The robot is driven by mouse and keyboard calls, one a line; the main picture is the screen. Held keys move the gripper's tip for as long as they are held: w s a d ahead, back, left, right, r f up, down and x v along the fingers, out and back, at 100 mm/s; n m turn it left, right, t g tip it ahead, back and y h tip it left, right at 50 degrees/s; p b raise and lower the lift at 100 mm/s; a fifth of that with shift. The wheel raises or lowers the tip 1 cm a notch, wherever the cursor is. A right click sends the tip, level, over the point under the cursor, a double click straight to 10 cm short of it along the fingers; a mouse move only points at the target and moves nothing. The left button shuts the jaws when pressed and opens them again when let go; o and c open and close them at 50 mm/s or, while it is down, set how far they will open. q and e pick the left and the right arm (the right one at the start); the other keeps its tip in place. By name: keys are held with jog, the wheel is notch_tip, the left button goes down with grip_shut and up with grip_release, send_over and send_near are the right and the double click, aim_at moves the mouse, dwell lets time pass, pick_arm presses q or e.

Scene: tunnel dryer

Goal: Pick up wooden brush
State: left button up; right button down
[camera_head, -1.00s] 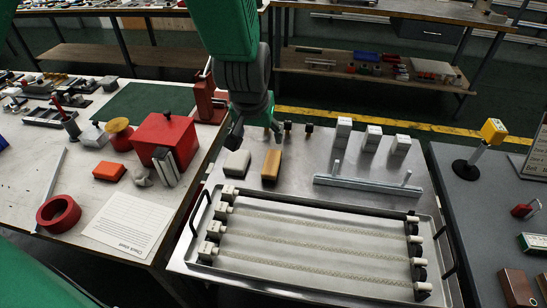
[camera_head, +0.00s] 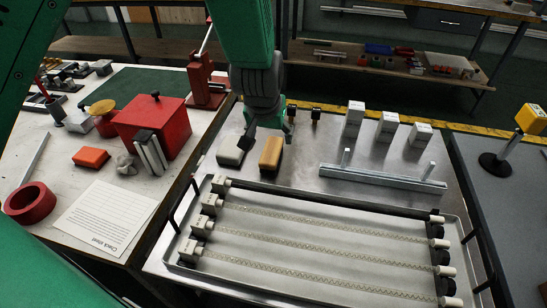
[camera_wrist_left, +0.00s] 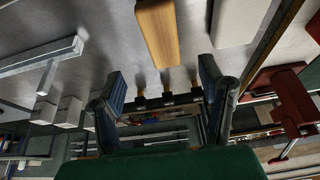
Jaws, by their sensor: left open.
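The wooden brush (camera_head: 270,157) is a tan-brown block lying on the grey metal table, just beyond the tray. It also shows at the top of the left wrist view (camera_wrist_left: 158,32). My left gripper (camera_head: 269,128) reaches down from above, just behind the brush. Its two fingers are spread apart with nothing between them. In the left wrist view the brush lies ahead of the fingertips (camera_wrist_left: 162,82), roughly in line with the gap and apart from them. My right gripper is not in view.
A whitish block (camera_head: 235,150) lies close to the left of the brush. Small dark-topped pieces (camera_head: 315,113) stand behind it. White boxes (camera_head: 388,126) and a metal rail (camera_head: 382,178) are to the right. A tray (camera_head: 300,272) with several chain rows fills the front. A red box (camera_head: 160,120) stands left.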

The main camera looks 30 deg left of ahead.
aim_at(272, 151)
pick_arm(q)
jog(key=x, duration=0.4)
jog(key=shift+w+a+f+b, duration=0.1)
jog(key=shift+a+f+b, duration=0.05)
jog(key=shift+f+b, duration=0.15)
jog(key=shift+a+f, duration=0.4)
jog(key=shift+f, duration=0.05)
jog(key=f, duration=0.2)
jog(key=f+b, duration=0.1)
jog(key=shift+w+d+f, duration=0.1)
jog(key=shift+w+f, duration=0.25)
jog(key=shift+w+d+f, duration=0.1)
jog(key=shift+w+f, duration=0.1)
jog(key=shift+f, duration=0.15)
jog(key=shift+d, duration=0.2)
jog(key=shift+a, duration=0.15)
